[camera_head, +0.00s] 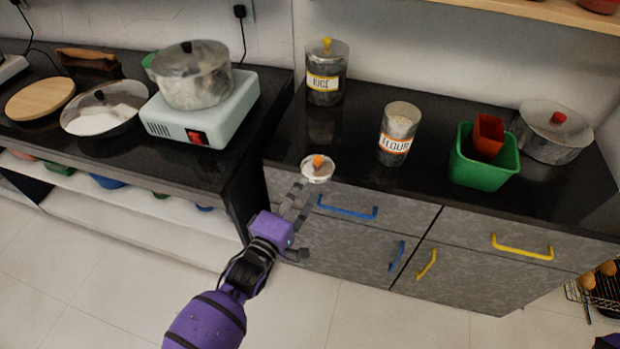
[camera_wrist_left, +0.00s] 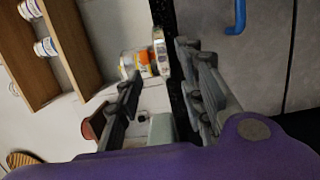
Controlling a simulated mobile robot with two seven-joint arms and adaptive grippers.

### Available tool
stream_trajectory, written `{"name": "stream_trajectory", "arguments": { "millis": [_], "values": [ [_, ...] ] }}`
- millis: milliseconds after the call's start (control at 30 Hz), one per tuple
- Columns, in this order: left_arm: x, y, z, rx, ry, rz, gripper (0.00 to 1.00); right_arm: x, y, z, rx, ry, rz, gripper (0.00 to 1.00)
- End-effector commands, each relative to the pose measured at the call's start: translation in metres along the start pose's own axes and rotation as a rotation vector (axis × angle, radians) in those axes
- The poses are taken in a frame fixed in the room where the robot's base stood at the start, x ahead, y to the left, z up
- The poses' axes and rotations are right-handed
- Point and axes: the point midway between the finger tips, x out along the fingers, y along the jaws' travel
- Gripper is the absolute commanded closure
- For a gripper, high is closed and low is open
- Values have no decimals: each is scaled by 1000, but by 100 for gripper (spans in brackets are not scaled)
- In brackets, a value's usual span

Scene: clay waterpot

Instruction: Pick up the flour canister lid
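The flour canister lid (camera_head: 317,173), a pale disc with an orange knob, lies at the front edge of the dark counter, above the blue-handled drawer. The flour canister (camera_head: 400,122) stands behind it to the right, with its label facing me. My left gripper (camera_head: 301,198) is just in front of and below the lid, pointing at it. In the left wrist view its two fingers (camera_wrist_left: 160,64) are apart, with nothing seen gripped between them. A pale rounded item beyond the fingertips there may be the lid. My right gripper is not in view.
The rice canister (camera_head: 325,72) stands at the back. A green container (camera_head: 483,168) holding a red one and a lidded pot (camera_head: 553,130) are to the right. A pot (camera_head: 192,78) sits on a white cooker on the left counter. Drawer handles (camera_head: 347,211) stick out below.

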Motion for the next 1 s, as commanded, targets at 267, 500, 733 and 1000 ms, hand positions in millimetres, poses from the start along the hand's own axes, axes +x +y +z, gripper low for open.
{"name": "stream_trajectory", "arguments": {
  "millis": [267,500,733,1000],
  "values": [
    [35,-2,1,1,0,-2,64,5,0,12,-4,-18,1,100],
    [45,-1,0,1,0,-2,64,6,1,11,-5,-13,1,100],
    [46,0,0,1,0,-1,64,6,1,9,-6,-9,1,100],
    [46,0,0,1,0,-1,80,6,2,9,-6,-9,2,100]
  ]
}}
